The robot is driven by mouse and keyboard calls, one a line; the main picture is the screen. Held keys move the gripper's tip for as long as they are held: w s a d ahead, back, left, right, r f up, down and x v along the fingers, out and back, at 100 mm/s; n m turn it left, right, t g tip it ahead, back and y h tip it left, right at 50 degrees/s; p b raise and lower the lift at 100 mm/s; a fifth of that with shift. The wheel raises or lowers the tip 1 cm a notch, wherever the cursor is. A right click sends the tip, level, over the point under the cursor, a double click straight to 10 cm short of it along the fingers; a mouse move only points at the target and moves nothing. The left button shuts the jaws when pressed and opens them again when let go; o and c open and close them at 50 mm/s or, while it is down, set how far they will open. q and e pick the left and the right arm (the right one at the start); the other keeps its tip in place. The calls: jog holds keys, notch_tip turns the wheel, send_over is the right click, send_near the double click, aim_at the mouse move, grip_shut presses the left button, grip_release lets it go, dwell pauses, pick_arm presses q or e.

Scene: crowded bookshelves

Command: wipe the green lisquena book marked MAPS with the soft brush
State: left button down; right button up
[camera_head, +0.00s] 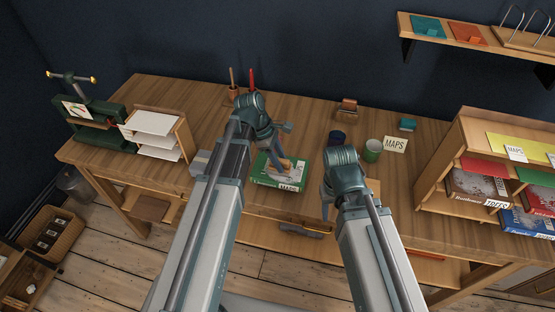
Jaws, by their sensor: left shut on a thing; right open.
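The green book (262,181) lies flat on the wooden workbench, with a picture on its cover and a white MAPS label (289,187) at its front right corner. My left gripper (279,162) is above the book, pointing down at its cover. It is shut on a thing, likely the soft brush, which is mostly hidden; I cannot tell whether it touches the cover. My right gripper (326,196) is open near the bench's front edge, right of the book, and partly hidden by its own wrist.
A MAPS card (396,144), a green cup (373,150) and a dark blue cup (337,138) stand behind my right wrist. A book rack (459,137) fills the right end. A green press (104,133) and a paper rack (184,133) stand left. The back middle has some free room.

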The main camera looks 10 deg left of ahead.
aim_at(289, 162)
pick_arm(q)
jog(key=shift+s+d+f, duration=0.1)
jog(key=shift+d, duration=1.5)
jog(key=shift+d, duration=0.15)
jog(key=shift+d, duration=1.75)
jog(key=shift+w, duration=0.7)
jog(key=shift+a, duration=0.1)
jog(key=shift+a, duration=1.75)
